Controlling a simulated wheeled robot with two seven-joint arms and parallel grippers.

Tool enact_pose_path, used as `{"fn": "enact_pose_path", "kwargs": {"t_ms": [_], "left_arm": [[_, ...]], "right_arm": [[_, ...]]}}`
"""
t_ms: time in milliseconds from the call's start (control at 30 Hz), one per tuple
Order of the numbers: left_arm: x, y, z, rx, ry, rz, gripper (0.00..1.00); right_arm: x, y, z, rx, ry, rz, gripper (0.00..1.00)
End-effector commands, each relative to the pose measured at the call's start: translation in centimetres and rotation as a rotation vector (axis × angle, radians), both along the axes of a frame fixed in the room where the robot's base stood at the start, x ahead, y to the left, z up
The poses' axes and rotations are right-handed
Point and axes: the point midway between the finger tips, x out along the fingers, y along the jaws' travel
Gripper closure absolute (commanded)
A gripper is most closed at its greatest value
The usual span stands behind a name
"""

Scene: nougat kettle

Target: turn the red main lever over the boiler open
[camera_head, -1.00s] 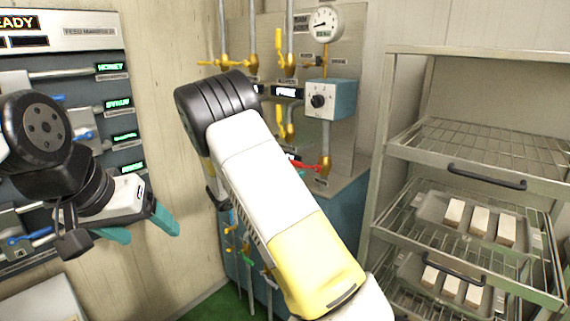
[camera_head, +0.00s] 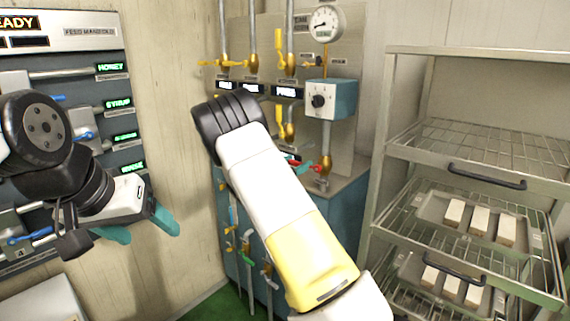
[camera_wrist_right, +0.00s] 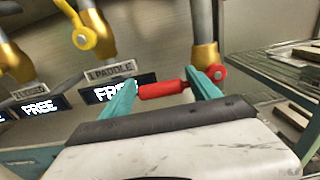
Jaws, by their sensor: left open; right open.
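The red main lever (camera_head: 316,168) sits low on a brass-coloured valve at the back panel, partly hidden by my right arm in the head view. In the right wrist view the lever's red grip (camera_wrist_right: 160,90) lies crosswise between the teal fingers of my right gripper (camera_wrist_right: 162,79). Its round red hub (camera_wrist_right: 218,73) shows just beyond the right finger. The right gripper is open; whether a finger touches the lever I cannot tell. My left gripper (camera_head: 140,228) is open and empty in front of the left wall, far from the lever.
Yellow valves, pipes and a gauge (camera_head: 325,23) crowd the panel above, with a blue control box (camera_head: 331,99) over the lever. A yellow handle (camera_wrist_right: 82,38) hangs nearby in the wrist view. A wire rack (camera_head: 480,150) with trays stands right. The feed manifold (camera_head: 75,40) is left.

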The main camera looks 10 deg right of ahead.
Motion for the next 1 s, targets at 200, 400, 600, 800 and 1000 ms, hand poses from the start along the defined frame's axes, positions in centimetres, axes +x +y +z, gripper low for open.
{"fn": "enact_pose_path", "kwargs": {"t_ms": [200, 400, 600, 800, 1000], "left_arm": [[0.0, 0.0, 0.0, 0.000, 0.000, 0.000, 0.29], [0.0, 0.0, 0.0, 0.000, 0.000, 0.000, 0.29], [0.0, 0.0, 0.0, 0.000, 0.000, 0.000, 0.29], [0.0, 0.0, 0.0, 0.000, 0.000, 0.000, 0.29], [0.0, 0.0, 0.0, 0.000, 0.000, 0.000, 0.29]], "right_arm": [[0.0, 0.0, 0.0, 0.000, 0.000, 0.000, 0.60], [0.0, 0.0, 0.0, 0.000, 0.000, 0.000, 1.00], [0.0, 0.0, 0.0, 0.001, -0.001, 0.000, 1.00], [0.0, 0.0, 0.3, 0.020, -0.025, 0.000, 1.00], [-0.1, -0.1, 1.1, 0.079, -0.101, 0.000, 1.00]]}}
